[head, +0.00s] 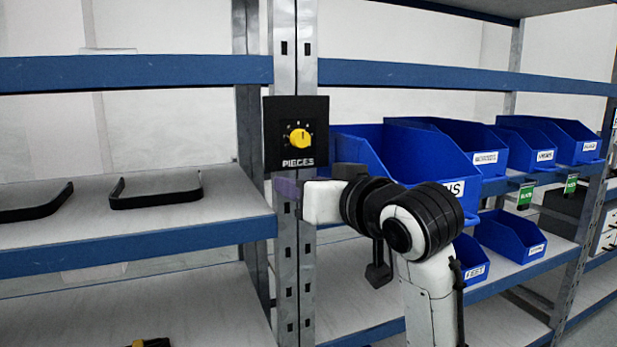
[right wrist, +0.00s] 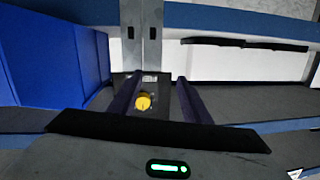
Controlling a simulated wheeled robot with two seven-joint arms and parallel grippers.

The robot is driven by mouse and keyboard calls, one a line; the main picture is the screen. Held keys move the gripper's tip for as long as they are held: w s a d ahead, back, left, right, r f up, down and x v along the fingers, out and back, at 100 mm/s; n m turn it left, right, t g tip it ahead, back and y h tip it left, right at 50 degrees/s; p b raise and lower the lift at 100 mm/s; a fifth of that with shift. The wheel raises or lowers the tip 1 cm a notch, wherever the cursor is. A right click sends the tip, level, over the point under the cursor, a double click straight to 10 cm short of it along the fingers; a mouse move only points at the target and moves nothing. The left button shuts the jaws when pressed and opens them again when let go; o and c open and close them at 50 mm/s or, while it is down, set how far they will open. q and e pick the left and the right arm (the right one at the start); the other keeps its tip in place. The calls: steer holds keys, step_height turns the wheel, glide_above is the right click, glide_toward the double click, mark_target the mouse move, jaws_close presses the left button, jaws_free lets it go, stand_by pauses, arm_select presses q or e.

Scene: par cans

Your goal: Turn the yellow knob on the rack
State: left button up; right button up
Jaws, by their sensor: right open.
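The yellow knob (head: 300,138) sits on a black panel (head: 283,158) marked "PIECES", fixed to a metal upright of the rack. Its pointer faces roughly upward in the head view. My right gripper (head: 315,182) is open just below and to the right of the panel in the head view, apart from the knob. In the right wrist view, the yellow knob (right wrist: 143,102) shows between the two spread fingers of the right gripper (right wrist: 160,80), nearer the left finger. The gripper body partly hides the panel there. My left gripper is not in view.
Blue bins (head: 405,155) stand on the shelf right of the upright, close behind my right wrist. Smaller blue bins (head: 510,233) stand on a lower shelf. Black curved brackets (head: 155,199) lie on the left shelf. Blue shelf beams (head: 135,72) run across the rack.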

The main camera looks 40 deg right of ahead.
steer(key=m+t+h+b, duration=0.1)
steer(key=m+b, duration=0.1)
glide_toward(303, 140)
steer(key=w+p, duration=0.2)
steer(key=p, duration=0.2)
steer(key=w+p, duration=0.2)
steer(key=p, duration=0.2)
steer(key=w+d+p, duration=0.1)
steer(key=w+p, duration=0.1)
steer(key=p, duration=0.2)
steer(key=shift+w+f, duration=0.15)
steer(key=shift+w, duration=0.05)
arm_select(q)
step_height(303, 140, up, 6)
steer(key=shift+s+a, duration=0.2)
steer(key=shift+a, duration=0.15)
arm_select(e)
steer(key=shift+w+d, duration=0.1)
steer(key=shift+w, duration=0.55)
